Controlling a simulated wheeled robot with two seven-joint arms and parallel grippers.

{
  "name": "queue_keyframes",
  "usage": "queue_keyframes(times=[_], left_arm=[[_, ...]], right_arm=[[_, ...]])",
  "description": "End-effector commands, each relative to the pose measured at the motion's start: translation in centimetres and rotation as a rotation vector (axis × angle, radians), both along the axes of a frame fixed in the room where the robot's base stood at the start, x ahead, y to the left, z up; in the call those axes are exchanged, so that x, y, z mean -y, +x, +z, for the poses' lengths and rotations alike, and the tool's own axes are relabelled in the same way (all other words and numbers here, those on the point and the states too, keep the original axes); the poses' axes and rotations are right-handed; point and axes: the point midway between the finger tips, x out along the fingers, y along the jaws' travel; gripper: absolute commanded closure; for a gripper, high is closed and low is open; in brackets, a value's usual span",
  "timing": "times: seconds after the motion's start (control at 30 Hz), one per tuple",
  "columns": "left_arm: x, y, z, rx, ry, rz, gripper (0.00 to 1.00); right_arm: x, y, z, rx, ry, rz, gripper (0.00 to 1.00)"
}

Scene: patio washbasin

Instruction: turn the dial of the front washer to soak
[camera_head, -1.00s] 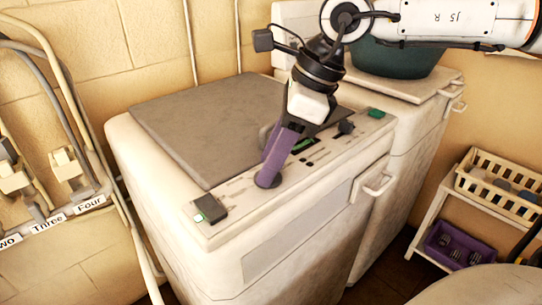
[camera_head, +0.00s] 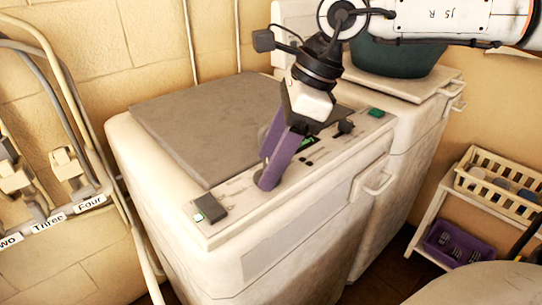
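The front washer (camera_head: 240,238) is a white machine with a grey lid (camera_head: 205,125) and a slanted control panel (camera_head: 240,205) along its front top edge. My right gripper (camera_head: 268,183) comes down from the upper right with purple fingers. Its tips are at the panel, left of its middle, where a dark round dial showed a second ago. The fingers now cover that spot, so the dial and its marks are hidden. Whether the fingers are closed on it cannot be told. A dark knob (camera_head: 346,127) sits farther right on the panel. My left gripper is not in view.
A second white machine (camera_head: 415,120) stands behind, with a dark green tub (camera_head: 395,62) on top. A rack at right holds a cream basket (camera_head: 500,190) and a purple bin (camera_head: 450,245). Hoses and labelled taps (camera_head: 68,165) are at left.

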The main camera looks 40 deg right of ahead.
Motion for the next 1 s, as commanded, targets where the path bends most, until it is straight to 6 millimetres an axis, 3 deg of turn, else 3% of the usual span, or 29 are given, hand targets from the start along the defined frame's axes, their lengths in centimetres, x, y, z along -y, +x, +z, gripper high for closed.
queue_keyframes(times=[0.27, 0.7, 1.0], left_arm=[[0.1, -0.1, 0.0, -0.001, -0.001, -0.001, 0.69], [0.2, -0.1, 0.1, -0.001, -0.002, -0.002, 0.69], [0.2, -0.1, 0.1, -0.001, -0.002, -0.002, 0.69]], right_arm=[[0.2, -0.1, 0.7, 0.003, -0.001, -0.001, 0.44], [2.6, -1.8, 7.9, 0.005, 0.000, -0.002, 0.44], [3.2, -2.3, 9.6, 0.001, 0.001, 0.000, 0.44]])
